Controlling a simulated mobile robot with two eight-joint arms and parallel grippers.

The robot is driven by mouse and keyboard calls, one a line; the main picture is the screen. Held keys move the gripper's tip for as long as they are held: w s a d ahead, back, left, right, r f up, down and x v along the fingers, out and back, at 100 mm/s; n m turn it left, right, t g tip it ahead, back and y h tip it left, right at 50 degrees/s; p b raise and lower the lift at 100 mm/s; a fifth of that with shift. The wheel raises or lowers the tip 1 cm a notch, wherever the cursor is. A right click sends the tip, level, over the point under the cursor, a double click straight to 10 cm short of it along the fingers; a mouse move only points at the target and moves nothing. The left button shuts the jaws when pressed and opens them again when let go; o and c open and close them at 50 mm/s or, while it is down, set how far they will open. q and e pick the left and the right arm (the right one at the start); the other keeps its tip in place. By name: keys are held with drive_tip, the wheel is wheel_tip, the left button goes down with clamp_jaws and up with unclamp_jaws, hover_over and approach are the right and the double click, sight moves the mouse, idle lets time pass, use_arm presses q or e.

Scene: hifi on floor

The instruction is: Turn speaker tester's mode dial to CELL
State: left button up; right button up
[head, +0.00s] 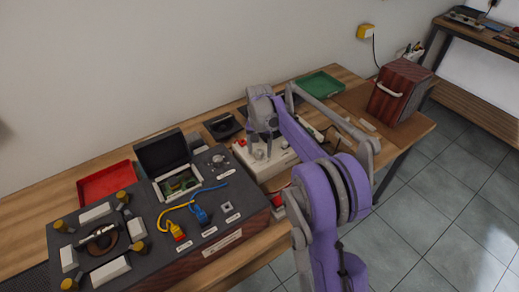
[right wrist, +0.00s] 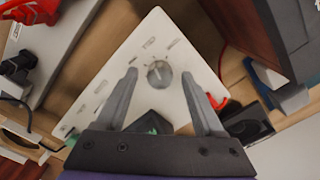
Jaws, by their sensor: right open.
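The speaker tester (head: 278,167) is a pale box on the bench in the head view, partly hidden by my right arm. Its white face fills the middle of the right wrist view (right wrist: 128,62). A round grey mode dial (right wrist: 159,74) with a pointer mark sits on that face, with small labels around it too blurred to read. My right gripper (head: 262,154) is over the tester, pointing down. In the right wrist view its open fingers (right wrist: 160,76) lie on either side of the dial; contact cannot be told. My left gripper is not in view.
A large dark console (head: 155,235) with cables and an open-lidded box stands left of the tester. A red tray (head: 106,181) and green tray (head: 319,84) lie at the back. A wooden speaker cabinet (head: 399,92) stands at the right end. Floor is clear at right.

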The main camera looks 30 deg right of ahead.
sight(259, 152)
wheel_tip(259, 152, up, 11)
drive_tip(key=shift+p, duration=0.35)
idle(0.6)
drive_tip(key=s+a+n+t, duration=0.1)
drive_tip(key=s+a+n, duration=0.1)
drive_tip(key=s+a, duration=0.2)
drive_tip(key=s+a+n+t+p, duration=0.1)
drive_tip(key=s+a, duration=0.3)
drive_tip(key=s, duration=0.6)
drive_tip(key=s+a+n+t+p, duration=0.1)
drive_tip(key=s+a+n+t, duration=0.1)
drive_tip(key=s, duration=0.5)
drive_tip(key=shift+s+a+f+n, duration=0.15)
drive_tip(key=shift+a+n, duration=0.3)
drive_tip(key=shift+a, duration=0.25)
drive_tip(key=shift+w+a+f+n, duration=0.1)
drive_tip(key=shift+a+n, duration=0.35)
drive_tip(key=shift+a, duration=0.2)
drive_tip(key=s+a+f+n+t, duration=0.1)
drive_tip(key=s+a+f+n, duration=0.1)
drive_tip(key=s+f, duration=0.3)
drive_tip(key=s, duration=0.3)
drive_tip(key=shift+a+f+p, duration=0.15)
drive_tip(key=shift+f+p, duration=0.05)
drive_tip(key=shift+p, duration=0.15)
